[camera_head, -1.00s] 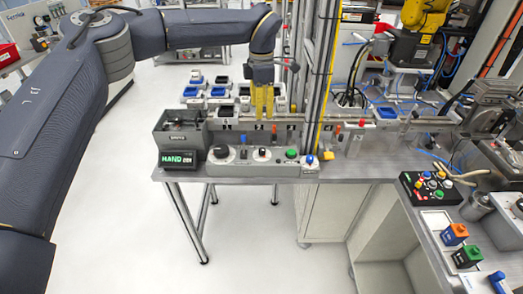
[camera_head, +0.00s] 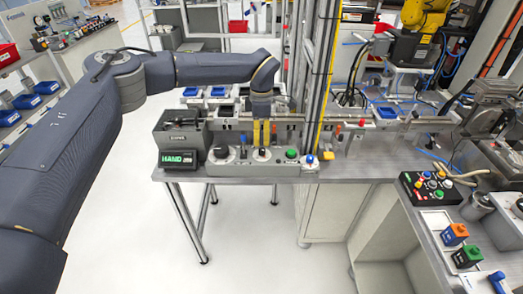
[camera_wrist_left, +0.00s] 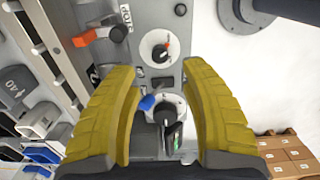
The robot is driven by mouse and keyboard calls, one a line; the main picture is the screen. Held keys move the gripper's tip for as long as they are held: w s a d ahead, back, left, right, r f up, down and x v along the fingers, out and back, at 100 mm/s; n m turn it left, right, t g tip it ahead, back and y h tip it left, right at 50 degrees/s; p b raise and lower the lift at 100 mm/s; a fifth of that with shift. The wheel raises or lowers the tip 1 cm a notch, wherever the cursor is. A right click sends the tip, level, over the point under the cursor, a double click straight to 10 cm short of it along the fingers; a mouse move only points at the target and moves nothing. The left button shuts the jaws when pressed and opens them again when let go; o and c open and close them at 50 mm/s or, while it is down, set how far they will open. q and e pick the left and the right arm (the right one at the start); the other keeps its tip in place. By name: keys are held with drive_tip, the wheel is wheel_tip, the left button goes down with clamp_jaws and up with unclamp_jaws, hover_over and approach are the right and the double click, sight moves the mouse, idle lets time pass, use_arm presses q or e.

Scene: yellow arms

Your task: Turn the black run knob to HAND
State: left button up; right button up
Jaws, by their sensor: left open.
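A large black knob (camera_head: 221,152) on a pale dial sits at the left of the grey control panel (camera_head: 240,167). A smaller knob on a white dial (camera_head: 262,154) sits to its right. My left gripper (camera_head: 265,144) points down with its yellow fingers apart, close above the smaller knob. My right gripper is not in view.
A small display (camera_head: 178,158) reads HAND in green. A green button (camera_head: 291,153) and a blue knob (camera_head: 310,159) are farther right on the panel. A blue lever (camera_wrist_left: 147,102) stands close to the left finger. A vertical metal frame rises to the right.

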sight(261, 149)
use_arm(q)
drive_tip(key=shift+f, duration=3.4)
drive_tip(key=shift+c, duration=0.2)
